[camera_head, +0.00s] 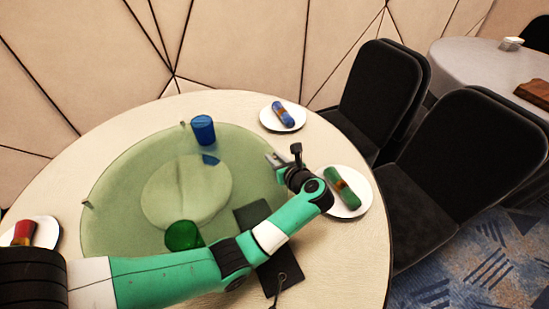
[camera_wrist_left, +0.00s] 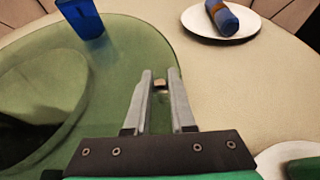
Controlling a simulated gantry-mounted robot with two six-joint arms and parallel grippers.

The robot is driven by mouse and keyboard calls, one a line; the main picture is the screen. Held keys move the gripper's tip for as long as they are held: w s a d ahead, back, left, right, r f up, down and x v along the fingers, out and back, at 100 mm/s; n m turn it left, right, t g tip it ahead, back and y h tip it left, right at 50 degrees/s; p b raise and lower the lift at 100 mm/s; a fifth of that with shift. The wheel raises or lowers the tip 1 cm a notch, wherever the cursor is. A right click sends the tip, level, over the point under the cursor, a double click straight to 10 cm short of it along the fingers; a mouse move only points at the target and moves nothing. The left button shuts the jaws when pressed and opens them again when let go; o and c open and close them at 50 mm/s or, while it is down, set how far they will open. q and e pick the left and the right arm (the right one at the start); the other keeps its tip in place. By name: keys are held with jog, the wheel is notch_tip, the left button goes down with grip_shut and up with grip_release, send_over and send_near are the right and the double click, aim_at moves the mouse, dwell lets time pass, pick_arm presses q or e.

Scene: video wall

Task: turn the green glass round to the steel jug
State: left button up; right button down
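The green glass (camera_head: 183,235) stands on the near part of a round green see-through turntable (camera_head: 125,180), partly behind my left arm. I see no steel jug in either view. My left gripper (camera_head: 271,158) is at the turntable's right rim. In the left wrist view its two fingers (camera_wrist_left: 160,75) are apart, with a small tan peg (camera_wrist_left: 160,84) between them at the rim. Whether they touch the peg is hard to tell. My right gripper is not in view.
A blue glass (camera_head: 203,130) stands at the turntable's far side. Plates with rolled napkins, blue (camera_head: 283,114), green (camera_head: 341,187) and red (camera_head: 23,232), lie around the table (camera_head: 330,275). Two more pegs (camera_head: 183,123) (camera_head: 87,204) show on the rim. Black chairs (camera_head: 460,180) stand right.

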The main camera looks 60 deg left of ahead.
pick_arm(q)
grip_shut()
dwell(1.0)
